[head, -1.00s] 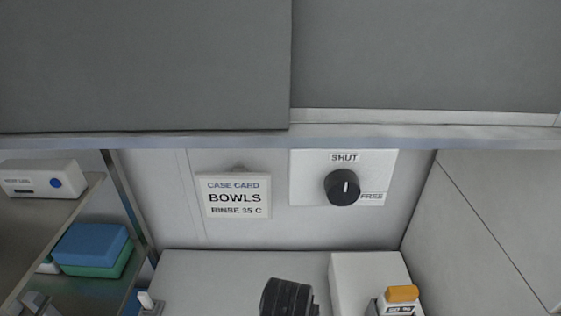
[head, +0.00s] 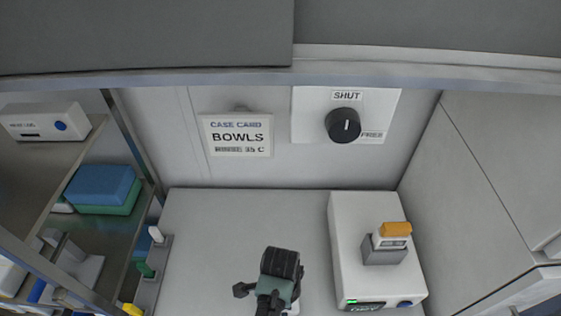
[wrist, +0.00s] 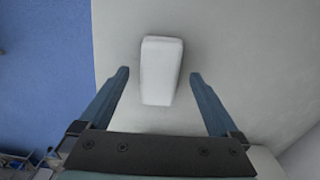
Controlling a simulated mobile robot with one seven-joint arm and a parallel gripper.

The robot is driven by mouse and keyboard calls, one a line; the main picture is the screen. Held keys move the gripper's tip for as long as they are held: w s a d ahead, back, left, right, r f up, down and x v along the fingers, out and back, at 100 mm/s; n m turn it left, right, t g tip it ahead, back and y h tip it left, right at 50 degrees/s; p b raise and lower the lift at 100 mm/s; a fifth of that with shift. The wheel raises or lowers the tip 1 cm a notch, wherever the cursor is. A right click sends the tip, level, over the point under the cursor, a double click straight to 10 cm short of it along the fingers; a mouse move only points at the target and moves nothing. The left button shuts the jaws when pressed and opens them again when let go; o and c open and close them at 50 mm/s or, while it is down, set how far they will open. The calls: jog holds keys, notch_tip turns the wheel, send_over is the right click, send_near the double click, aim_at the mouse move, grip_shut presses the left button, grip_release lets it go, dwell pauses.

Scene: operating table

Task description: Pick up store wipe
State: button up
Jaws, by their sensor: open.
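A plain white rounded block (wrist: 161,62), which I take to be the store wipe, lies on a pale grey surface in the wrist view. No label shows on it. My gripper (wrist: 160,74) is open, with one blue-grey finger on each side of the block's near half and a gap on both sides. The fingers are empty, and I cannot tell their height above the surface. In the head view my dark wrist (head: 280,263) is over the pale worktop (head: 230,230), and the block is mostly or wholly hidden there.
A white device (head: 345,240) with a grey holder and orange-topped item stands on the right. A shelf rack on the left holds blue (head: 103,183) and green (head: 110,208) pads. A black knob (head: 343,125) and a BOWLS card (head: 238,137) are on the back wall.

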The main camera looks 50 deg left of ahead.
jog(key=shift+f, duration=0.75)
jog(key=c, duration=1.4)
jog(key=shift+c, duration=0.2)
jog(key=shift+r, duration=0.1)
notch_tip(320, 180, up, 10)
jog(key=shift+f+b, duration=0.1)
jog(key=shift+b, duration=0.45)
